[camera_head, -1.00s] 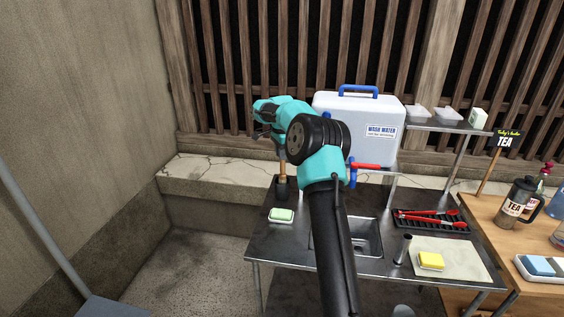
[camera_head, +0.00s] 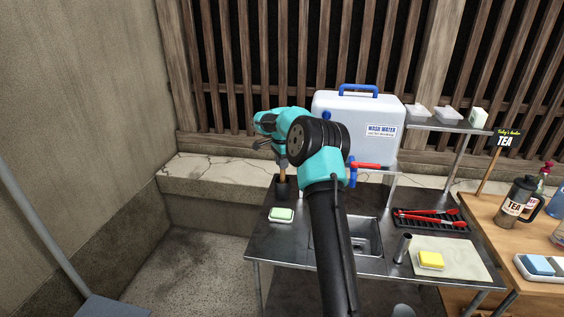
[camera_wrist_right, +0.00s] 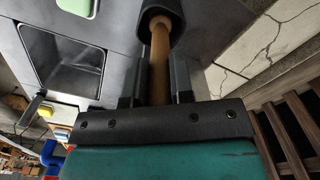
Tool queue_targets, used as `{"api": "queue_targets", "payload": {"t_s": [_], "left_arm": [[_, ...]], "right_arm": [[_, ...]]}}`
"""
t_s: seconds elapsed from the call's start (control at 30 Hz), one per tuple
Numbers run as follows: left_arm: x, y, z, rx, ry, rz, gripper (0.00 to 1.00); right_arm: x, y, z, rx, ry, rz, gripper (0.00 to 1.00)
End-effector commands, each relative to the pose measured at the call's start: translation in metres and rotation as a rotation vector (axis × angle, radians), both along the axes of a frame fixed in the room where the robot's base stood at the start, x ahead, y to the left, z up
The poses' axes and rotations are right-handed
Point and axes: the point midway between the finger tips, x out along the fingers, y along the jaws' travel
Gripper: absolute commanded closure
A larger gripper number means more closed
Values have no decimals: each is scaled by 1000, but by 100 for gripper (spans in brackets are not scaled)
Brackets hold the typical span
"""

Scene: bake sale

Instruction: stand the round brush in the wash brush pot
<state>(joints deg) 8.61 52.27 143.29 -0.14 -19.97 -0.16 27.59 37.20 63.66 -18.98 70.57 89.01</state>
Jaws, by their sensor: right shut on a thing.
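The round brush shows as a brown wooden handle (camera_wrist_right: 158,62) in the right wrist view, and a short piece of it (camera_head: 283,170) shows in the head view. Its lower end is inside the mouth of the dark wash brush pot (camera_head: 282,189), which also shows in the right wrist view (camera_wrist_right: 166,10); the bristle end is hidden. The pot stands at the back left corner of the metal sink table. My right gripper (camera_wrist_right: 157,82) is shut on the handle, just above the pot. The handle looks upright. My left gripper is not in view.
A green sponge on a dish (camera_head: 281,215) sits in front of the pot. A stone ledge (camera_head: 215,172) runs behind on the left.

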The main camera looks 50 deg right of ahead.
Motion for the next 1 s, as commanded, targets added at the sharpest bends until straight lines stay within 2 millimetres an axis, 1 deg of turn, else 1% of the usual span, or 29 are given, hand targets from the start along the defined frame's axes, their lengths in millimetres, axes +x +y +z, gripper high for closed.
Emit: {"api": "queue_targets", "payload": {"t_s": [0.17, 0.2, 0.47, 0.77, 0.87, 1.0], "left_arm": [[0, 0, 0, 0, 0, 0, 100], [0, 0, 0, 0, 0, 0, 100], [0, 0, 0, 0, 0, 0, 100], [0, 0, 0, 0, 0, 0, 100], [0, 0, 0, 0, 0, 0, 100], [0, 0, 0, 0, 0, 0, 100]], "right_arm": [[0, 0, -2, 0, 0, 0, 100], [0, 0, -2, 0, 0, 0, 77], [0, 0, -2, 0, 0, 0, 53], [0, 0, 0, 0, -1, 0, 53], [0, 0, 6, -1, -2, -1, 53], [0, 0, 21, -1, -3, -1, 53]]}}
